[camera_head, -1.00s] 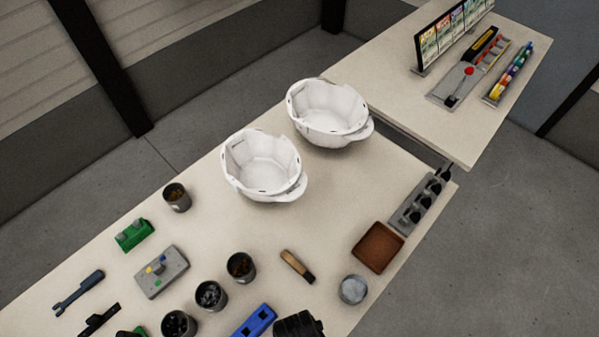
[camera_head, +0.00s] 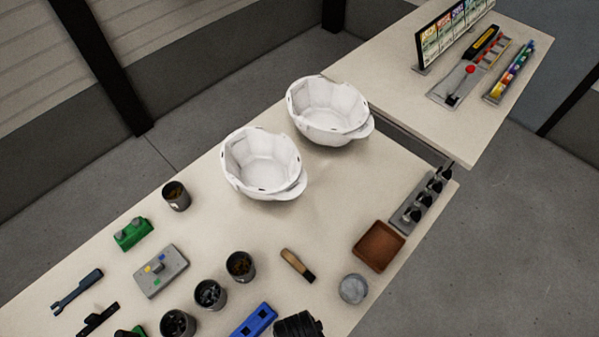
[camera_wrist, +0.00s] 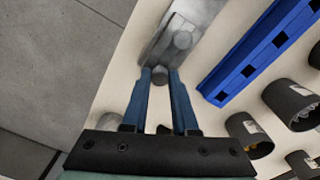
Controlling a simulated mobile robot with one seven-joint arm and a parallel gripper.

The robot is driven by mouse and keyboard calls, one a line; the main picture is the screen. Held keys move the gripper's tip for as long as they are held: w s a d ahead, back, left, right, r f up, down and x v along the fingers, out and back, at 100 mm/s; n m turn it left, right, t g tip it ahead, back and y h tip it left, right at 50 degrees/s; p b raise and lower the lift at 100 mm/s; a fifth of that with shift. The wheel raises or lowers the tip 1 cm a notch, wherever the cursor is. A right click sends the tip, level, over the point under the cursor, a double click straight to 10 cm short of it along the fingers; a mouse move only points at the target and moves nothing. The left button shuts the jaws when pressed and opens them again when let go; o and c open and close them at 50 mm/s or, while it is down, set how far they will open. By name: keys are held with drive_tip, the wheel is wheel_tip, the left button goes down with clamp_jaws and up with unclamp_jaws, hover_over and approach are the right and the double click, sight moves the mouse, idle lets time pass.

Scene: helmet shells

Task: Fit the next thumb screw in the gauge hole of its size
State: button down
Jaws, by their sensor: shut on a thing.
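My gripper (camera_wrist: 160,82) shows in the wrist view, with its two blue fingers closed on a small grey round piece (camera_wrist: 160,75), which looks like a thumb screw. The fingers hide much of it. In the head view I cannot make out the gripper's fingers or this block.
A blue rail with dark square openings (camera_wrist: 262,45) lies right of the block, and dark cups (camera_wrist: 290,98) stand beyond it. In the head view, two white helmet shells (camera_head: 262,165), a brown tray (camera_head: 379,246) and a grey round dish (camera_head: 353,289) stand on the table (camera_head: 330,200).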

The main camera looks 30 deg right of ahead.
drive_tip(key=shift+f+b, duration=0.3)
drive_tip(key=shift+f, duration=0.3)
idle(0.4)
drive_tip(key=c, duration=0.6)
unclamp_jaws()
wheel_tip(320, 180, up, 13)
drive_tip(key=shift+w+a, duration=0.1)
idle(0.3)
